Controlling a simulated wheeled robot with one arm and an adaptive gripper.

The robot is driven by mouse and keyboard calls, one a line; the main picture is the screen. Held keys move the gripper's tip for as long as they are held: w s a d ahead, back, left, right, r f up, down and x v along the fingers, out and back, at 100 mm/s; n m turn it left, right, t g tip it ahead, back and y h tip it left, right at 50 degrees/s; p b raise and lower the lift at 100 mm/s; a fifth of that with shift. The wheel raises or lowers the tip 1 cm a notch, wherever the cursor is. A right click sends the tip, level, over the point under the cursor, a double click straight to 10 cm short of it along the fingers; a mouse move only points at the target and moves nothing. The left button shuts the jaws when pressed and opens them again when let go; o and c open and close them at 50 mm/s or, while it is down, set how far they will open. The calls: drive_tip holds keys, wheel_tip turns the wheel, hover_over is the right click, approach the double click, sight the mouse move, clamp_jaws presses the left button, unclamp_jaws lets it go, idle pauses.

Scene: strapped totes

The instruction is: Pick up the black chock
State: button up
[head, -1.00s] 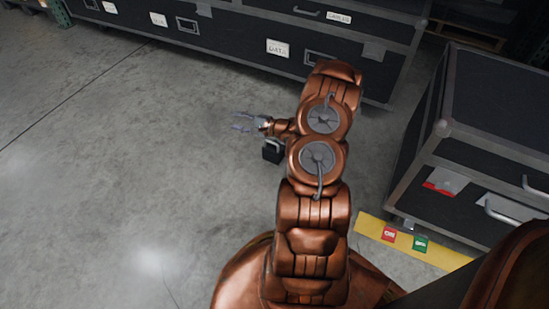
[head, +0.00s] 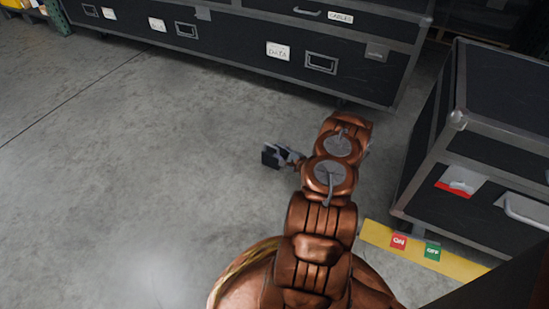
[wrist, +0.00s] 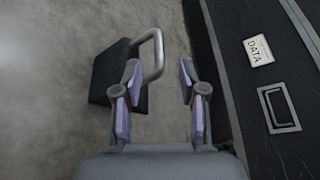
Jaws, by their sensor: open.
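The black chock (wrist: 107,75) is a dark block with a grey loop handle (wrist: 152,50). In the wrist view it lies on the floor, left of and beyond my left finger, which hides part of it. The handle's curved end shows between the fingertips, but I cannot tell whether it is at their depth. My gripper (wrist: 159,75) is open, with nothing clamped. In the head view the chock (head: 269,156) shows at the left side of my gripper (head: 284,156), which overlaps it; contact cannot be told.
A long black case (head: 230,40) with white labels stands along the back, and its side (wrist: 255,100) is close right of my gripper in the wrist view. Another black case (head: 500,110) stands at right. A yellow strip (head: 378,234) with ON and OFF signs lies nearby. Floor at left is clear.

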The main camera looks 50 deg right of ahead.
sight(272, 146)
drive_tip(key=shift+b+x, duration=1.3)
drive_tip(key=shift+x, duration=0.25)
drive_tip(key=shift+b+x, duration=0.35)
drive_tip(key=shift+x, duration=0.65)
drive_tip(key=shift+a, duration=0.15)
clamp_jaws()
